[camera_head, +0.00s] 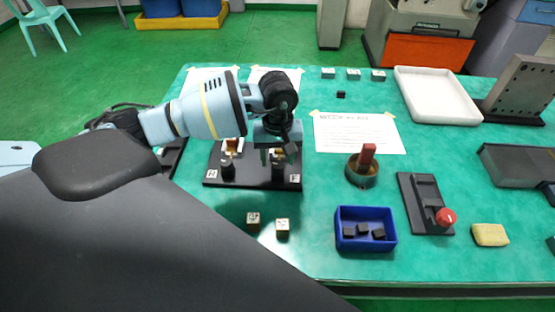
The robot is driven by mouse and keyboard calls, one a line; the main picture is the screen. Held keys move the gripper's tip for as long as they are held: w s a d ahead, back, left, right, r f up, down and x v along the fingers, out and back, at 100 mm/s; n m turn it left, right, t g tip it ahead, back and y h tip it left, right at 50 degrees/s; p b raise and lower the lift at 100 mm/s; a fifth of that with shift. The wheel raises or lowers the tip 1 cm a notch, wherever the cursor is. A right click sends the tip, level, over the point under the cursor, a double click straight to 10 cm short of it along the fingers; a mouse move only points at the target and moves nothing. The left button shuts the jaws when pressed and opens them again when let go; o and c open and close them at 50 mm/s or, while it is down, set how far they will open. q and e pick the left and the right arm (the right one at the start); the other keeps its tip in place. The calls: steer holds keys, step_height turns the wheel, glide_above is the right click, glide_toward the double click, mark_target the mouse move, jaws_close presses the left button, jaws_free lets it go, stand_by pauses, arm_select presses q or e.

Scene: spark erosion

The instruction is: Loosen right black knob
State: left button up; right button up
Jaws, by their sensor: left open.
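A black fixture plate (240,181) lies on the green table, with the white letters R and F at its front corners. Two black knobs stand on it: the left black knob (228,171) and the right black knob (278,173). My left gripper (275,157) points down over the right side of the plate, just above and behind the right knob. It is open. I cannot tell whether a finger touches the knob. The gripper partly hides the back of the fixture. My right gripper is out of view.
Two small marked cubes (268,225) lie in front of the plate. Taped papers and a white tray (436,103) lie farther back.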

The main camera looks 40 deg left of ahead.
arm_select(q)
steer(key=shift+f, duration=0.8)
steer(key=shift+c, duration=0.4)
steer(key=c, duration=0.9)
